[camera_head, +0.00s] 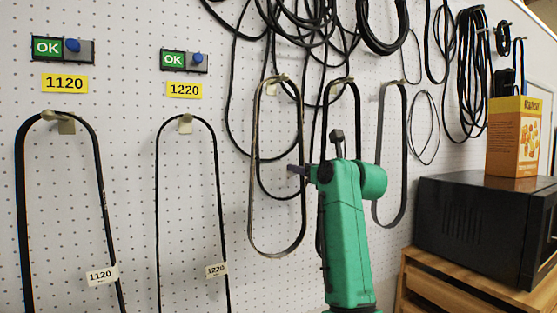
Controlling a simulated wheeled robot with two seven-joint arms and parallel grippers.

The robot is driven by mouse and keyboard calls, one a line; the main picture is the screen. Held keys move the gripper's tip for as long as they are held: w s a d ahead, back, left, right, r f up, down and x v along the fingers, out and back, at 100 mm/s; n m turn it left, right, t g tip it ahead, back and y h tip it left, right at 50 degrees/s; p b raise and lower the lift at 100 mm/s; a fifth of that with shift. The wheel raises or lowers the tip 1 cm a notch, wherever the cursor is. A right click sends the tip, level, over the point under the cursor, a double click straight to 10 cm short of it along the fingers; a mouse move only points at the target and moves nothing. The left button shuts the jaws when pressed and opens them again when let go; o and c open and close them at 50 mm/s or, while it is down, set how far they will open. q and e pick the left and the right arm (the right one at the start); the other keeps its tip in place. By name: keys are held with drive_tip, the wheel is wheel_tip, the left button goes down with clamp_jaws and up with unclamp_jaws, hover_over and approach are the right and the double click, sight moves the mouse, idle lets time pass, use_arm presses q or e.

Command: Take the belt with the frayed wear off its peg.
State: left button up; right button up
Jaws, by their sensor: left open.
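Several belts hang from pegs on the white pegboard. The thick black belt (22,200) at the far left has a tag 1120 and some light marks on its right strand. A thinner black belt (157,220) has a tag 1220. A belt with tan, worn-looking edges (251,190) hangs right of it as a closed loop. A black belt (325,115) and a grey belt (404,140) hang further right. Which one is frayed I cannot tell for sure. My left gripper (293,169) is open, at the tan-edged belt's right strand; contact is unclear. My right gripper is out of view.
Yellow labels 1120 (64,83) and 1220 (184,90) sit under OK boxes with blue knobs. Loose black cables (232,80) hang above and behind the middle belts. A black microwave (460,225) with an orange box (515,140) on it stands on a wooden cabinet (445,285) at right.

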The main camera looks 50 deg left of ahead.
use_arm(q)
drive_tip(key=shift+w+a+f, duration=0.1)
drive_tip(key=shift+a+f, duration=0.05)
drive_tip(key=shift+a, duration=0.05)
drive_tip(key=shift+d, duration=0.15)
clamp_jaws()
idle(1.1)
